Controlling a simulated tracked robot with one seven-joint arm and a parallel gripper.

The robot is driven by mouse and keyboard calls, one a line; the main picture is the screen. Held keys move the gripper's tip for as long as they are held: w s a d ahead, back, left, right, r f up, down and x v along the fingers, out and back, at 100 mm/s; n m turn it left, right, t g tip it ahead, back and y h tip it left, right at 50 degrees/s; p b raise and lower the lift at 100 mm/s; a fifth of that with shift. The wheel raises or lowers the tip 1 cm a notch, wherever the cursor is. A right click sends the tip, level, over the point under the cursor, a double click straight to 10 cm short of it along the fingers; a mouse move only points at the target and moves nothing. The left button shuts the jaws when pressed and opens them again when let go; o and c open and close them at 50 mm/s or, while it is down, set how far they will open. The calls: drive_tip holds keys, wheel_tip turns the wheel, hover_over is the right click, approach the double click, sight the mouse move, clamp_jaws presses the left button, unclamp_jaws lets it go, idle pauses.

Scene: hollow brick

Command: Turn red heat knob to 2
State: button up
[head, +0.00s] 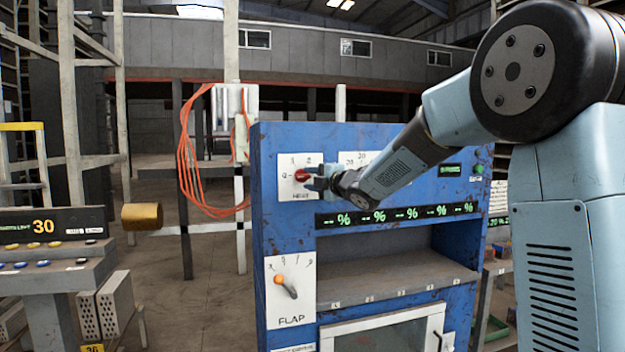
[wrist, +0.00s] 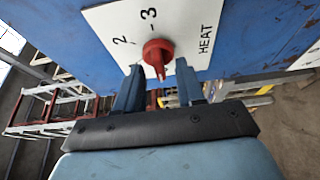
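The red heat knob (head: 301,175) sits on a white plate marked HEAT (head: 287,190) at the upper left of the blue cabinet. In the wrist view the red knob (wrist: 158,52) lies between and just beyond my fingertips, with "2" and "3" printed around it. Its handle extends toward the bottom of that picture; which mark it points to is not clear. My gripper (head: 319,181) is in front of the plate, just right of the knob. In the wrist view my gripper (wrist: 160,84) is open, a finger on each side, with gaps to the knob.
Below on the blue cabinet (head: 360,133) are a FLAP plate with an orange-tipped lever (head: 288,286), a row of green percent displays (head: 398,215) and an open recess (head: 390,270). A console with yellow "30" (head: 42,226) stands left. Orange cables (head: 190,150) hang behind.

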drive_tip(key=shift+x, duration=0.9)
clamp_jaws()
